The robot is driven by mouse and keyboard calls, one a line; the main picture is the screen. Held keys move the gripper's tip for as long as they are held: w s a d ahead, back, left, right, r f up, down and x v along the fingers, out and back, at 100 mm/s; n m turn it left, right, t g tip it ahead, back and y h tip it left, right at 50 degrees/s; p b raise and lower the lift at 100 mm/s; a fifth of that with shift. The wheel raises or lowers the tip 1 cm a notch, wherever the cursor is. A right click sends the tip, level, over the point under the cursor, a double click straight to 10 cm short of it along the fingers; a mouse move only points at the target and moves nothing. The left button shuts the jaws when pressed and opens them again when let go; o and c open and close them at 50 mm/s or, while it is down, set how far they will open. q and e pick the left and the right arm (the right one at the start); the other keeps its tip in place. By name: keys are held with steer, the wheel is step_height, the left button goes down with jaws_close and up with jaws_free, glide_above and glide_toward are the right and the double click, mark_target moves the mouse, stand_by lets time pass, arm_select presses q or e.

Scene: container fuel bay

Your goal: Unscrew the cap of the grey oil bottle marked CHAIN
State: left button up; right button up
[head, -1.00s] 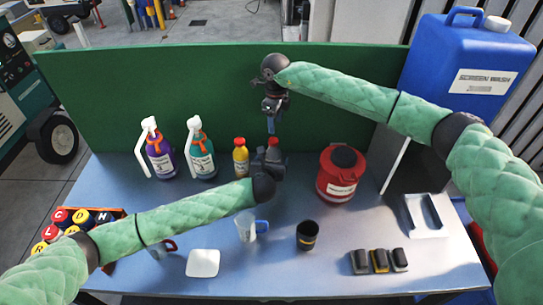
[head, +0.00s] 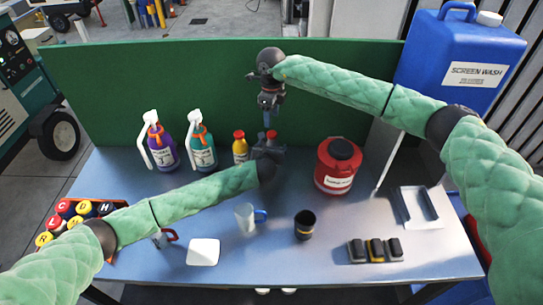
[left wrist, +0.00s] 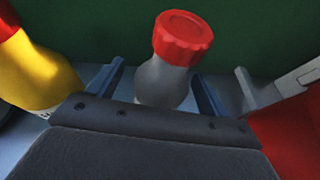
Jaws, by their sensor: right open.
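The grey bottle with a ribbed red cap (left wrist: 183,38) stands near the green back panel. In the head view its red cap (head: 272,135) shows, while my left gripper hides most of its body. My left gripper (head: 268,147) is low at the front of the bottle. In the left wrist view its two blue fingers (left wrist: 155,90) stand apart on either side of the grey body, with a visible gap. The bottle's label is not visible. My right gripper (head: 267,121) is open and empty, pointing down just above the red cap.
A yellow bottle with a red cap (head: 240,150) stands close to the left. A red canister (head: 335,168) is to the right. A clear jug (head: 246,217) and dark cup (head: 305,225) stand in front. The green panel (head: 200,90) closes off the back.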

arm_select(q)
steer(key=shift+w+d+f, duration=0.2)
steer(key=shift+w, duration=0.05)
steer(key=c, duration=0.7)
arm_select(e)
steer(key=shift+w+d+f, duration=0.2)
steer(key=shift+w+f, duration=0.05)
steer(key=shift+w, duration=0.05)
arm_select(q)
steer(key=c, duration=0.4)
steer(key=shift+s+a+r, duration=0.1)
steer(key=shift+r, duration=0.05)
jaws_close()
arm_select(e)
steer(key=shift+s+a+r, duration=0.1)
steer(key=shift+s+r, duration=0.05)
steer(key=shift+r, duration=0.05)
steer(key=w+a+r+m+y, duration=0.1)
steer(key=a+r+m, duration=0.15)
steer(key=r, duration=0.45)
steer(key=a+r+m+y, duration=0.1)
steer(key=r+m, duration=0.3)
steer(key=r, duration=0.4)
steer(key=m+h, duration=0.2)
steer(key=m, duration=2.3)
glide_above(272, 133)
step_height(272, 133, down, 15)
steer(key=shift+s+f, duration=0.1)
steer(key=shift+f, duration=3.95)
